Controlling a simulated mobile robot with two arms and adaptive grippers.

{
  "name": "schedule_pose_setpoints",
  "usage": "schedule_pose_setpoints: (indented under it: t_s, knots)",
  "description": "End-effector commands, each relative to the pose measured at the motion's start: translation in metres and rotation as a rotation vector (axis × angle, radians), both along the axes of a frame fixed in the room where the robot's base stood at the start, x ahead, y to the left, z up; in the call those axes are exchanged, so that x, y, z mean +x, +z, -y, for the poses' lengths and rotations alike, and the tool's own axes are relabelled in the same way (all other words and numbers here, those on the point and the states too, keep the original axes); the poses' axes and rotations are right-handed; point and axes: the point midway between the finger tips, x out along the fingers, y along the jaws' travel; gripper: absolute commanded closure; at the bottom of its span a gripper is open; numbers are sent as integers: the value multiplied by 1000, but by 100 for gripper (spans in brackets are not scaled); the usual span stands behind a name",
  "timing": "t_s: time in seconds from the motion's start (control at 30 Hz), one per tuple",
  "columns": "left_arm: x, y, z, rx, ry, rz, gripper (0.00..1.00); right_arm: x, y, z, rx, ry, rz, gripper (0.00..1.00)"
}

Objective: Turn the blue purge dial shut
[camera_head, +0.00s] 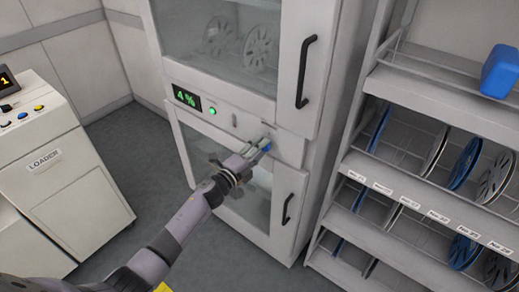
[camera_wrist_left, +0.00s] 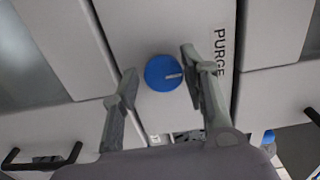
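The blue purge dial (camera_wrist_left: 163,73) is a round knob on a pale panel strip beside the word PURGE. A short pale mark on its face points toward the lettering. My left gripper (camera_wrist_left: 158,66) is open, with one finger on each side of the dial. The right-hand finger is close to the dial's edge; a gap shows on the left. Contact cannot be told. In the head view my left gripper (camera_head: 259,145) reaches the middle panel of the cabinet, and only a bit of blue (camera_head: 267,147) shows by its fingertips. My right gripper is not in view.
The cabinet has an upper door with a black handle (camera_head: 306,71) and a lower door with another handle (camera_head: 287,208). A green 4% display (camera_head: 187,97) sits left of the dial. A reel rack (camera_head: 420,85) stands right, a LOADER unit (camera_head: 60,190) left.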

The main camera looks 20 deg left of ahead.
Motion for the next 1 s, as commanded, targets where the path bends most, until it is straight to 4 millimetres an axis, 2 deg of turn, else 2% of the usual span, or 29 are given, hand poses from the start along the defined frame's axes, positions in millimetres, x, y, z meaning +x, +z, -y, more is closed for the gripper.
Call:
schedule_pose_setpoints:
  t_s: [0.13,0.4,0.53,0.67,1.0]
  knots:
    - [0,1,0,2,0,2,48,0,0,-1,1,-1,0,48]
    - [0,2,0,2,0,4,48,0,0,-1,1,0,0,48]
    - [-6,2,-3,3,0,4,48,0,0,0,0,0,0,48]
    - [-26,1,-10,5,-1,2,48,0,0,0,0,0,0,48]
    - [-92,1,-33,3,-1,1,48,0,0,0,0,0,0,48]
